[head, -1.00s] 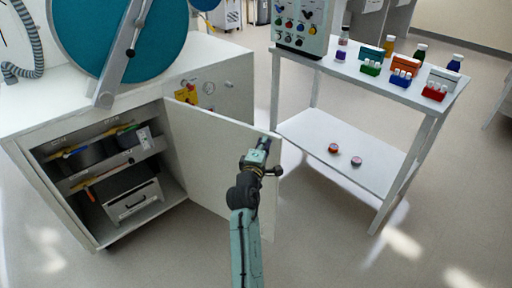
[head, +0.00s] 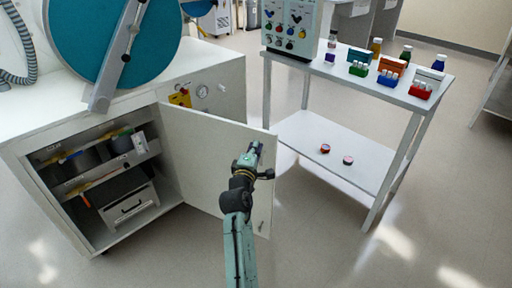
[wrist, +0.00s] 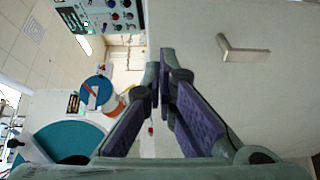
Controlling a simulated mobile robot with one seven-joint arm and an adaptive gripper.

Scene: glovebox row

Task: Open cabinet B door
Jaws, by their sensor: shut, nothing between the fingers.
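The cabinet (head: 80,132) on the left stands open; its label is too small to read. Its pale door (head: 200,150) is swung wide outward, hinged at the right of the opening. My gripper (head: 257,150) is at the upper part of the door near its free edge; contact cannot be told. In the wrist view the fingers (wrist: 163,58) are shut and empty, with the pale door panel (wrist: 260,100) filling the right side. A metal handle (wrist: 243,49) on that panel is to the right of the fingertips, apart from them.
Inside the cabinet are dark containers and a drawer-like box (head: 130,207). A white table (head: 345,85) with bottles, tube racks and a control box (head: 291,28) stands right of the door, with two small jars on its lower shelf (head: 300,135). Floor at front right is clear.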

